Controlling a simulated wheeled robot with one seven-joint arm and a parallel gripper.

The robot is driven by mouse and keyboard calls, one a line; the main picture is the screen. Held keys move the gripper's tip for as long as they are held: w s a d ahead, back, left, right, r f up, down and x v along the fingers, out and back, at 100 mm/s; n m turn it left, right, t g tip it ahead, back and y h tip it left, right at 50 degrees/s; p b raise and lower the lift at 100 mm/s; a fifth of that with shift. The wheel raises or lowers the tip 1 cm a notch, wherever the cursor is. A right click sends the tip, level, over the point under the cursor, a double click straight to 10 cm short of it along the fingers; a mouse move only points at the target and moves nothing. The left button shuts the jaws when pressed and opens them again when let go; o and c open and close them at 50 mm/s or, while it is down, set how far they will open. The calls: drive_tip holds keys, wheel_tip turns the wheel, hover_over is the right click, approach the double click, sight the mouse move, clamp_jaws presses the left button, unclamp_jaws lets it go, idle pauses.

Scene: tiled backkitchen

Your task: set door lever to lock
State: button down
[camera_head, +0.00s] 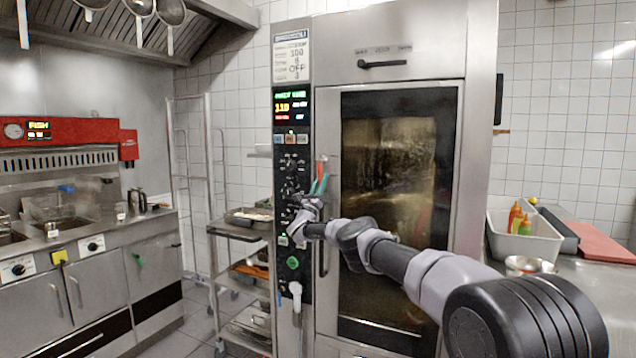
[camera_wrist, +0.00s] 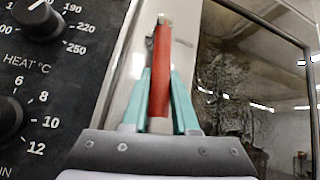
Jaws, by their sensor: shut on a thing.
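The door lever is red and shows in the wrist view (camera_wrist: 161,60), standing nearly upright on the metal strip beside the oven door's glass. My gripper (camera_wrist: 160,78) has its two teal fingers on either side of the lever, shut on it. In the head view, the red lever (camera_head: 320,167) shows small at the left edge of the oven door (camera_head: 400,97), and my gripper (camera_head: 319,185) reaches it from below. The door looks closed.
A black control panel (camera_head: 293,215) with knobs is just left of the lever. A wheeled rack (camera_head: 240,232) with trays stands left of the oven. A steel counter (camera_head: 585,283) with a white tub (camera_head: 542,242) and sauce bottles is at the right.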

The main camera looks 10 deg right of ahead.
drive_tip(key=shift+a+r+m, duration=0.1)
drive_tip(key=shift+a+m, duration=0.05)
drive_tip(key=shift+m, duration=0.25)
drive_tip(key=c, duration=0.7)
unclamp_jaws()
drive_tip(key=shift+s+a+f, duration=0.1)
drive_tip(key=shift+a+f, duration=0.05)
drive_tip(key=shift+f, duration=0.25)
drive_tip(key=v, duration=1)
drive_tip(key=shift+a+r, duration=0.1)
drive_tip(key=shift+r, duration=0.05)
